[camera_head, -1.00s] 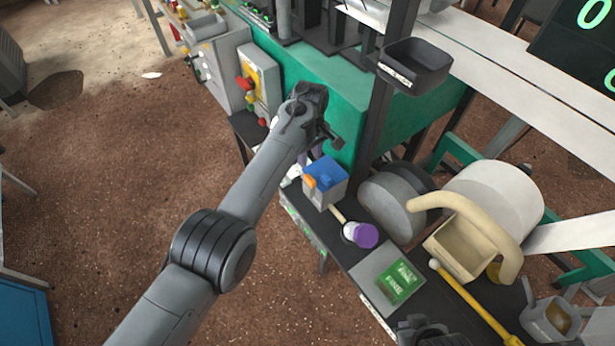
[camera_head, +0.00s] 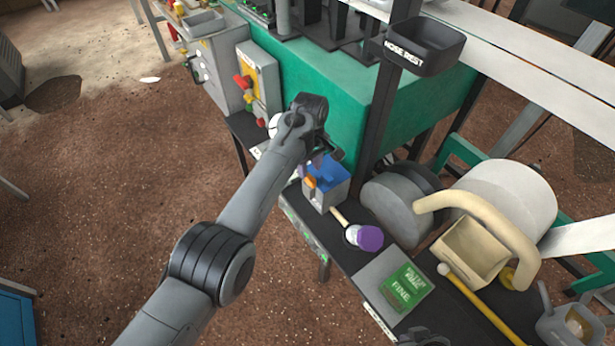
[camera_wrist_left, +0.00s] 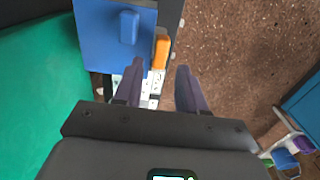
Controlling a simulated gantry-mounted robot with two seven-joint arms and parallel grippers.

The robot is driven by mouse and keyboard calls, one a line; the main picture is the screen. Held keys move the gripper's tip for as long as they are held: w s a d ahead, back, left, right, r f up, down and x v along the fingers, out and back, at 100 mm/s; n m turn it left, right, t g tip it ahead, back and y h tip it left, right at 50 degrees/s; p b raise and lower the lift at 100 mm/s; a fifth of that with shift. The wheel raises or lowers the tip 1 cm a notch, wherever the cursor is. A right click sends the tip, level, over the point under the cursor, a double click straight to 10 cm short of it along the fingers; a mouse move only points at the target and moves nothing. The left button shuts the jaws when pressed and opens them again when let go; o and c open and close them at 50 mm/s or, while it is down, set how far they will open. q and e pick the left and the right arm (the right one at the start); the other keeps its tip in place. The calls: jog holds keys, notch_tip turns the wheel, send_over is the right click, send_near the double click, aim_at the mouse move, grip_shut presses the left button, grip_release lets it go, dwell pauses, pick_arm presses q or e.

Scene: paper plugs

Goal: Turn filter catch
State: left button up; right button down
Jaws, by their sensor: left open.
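The filter box (camera_head: 322,194) is a small grey box with a blue lid (camera_head: 328,173) on the dark bench shelf. Its orange catch (camera_head: 309,182) sits at the lid's left edge. My left gripper (camera_head: 314,162) is open just above and behind the box, hiding part of it. In the left wrist view the orange catch (camera_wrist_left: 161,50) lies just ahead of the open left gripper (camera_wrist_left: 160,68), in line with the gap between the fingers. The blue lid (camera_wrist_left: 101,38) has a raised blue block. A dark part at the head view's bottom edge may be my right gripper; its jaws do not show.
A purple-capped brush (camera_head: 366,237), a green FINE packet (camera_head: 403,288) and a yellow rod (camera_head: 480,308) lie to the right on the shelf. A green machine body (camera_head: 350,105) and dark post stand behind. A hose rest tray (camera_head: 428,45) hangs above. The floor on the left is open.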

aim_at(309, 176)
pick_arm(q)
jog(key=shift+f, duration=0.2)
jog(key=shift+f+b, duration=1.4)
jog(key=shift+f, duration=0.45)
grip_shut()
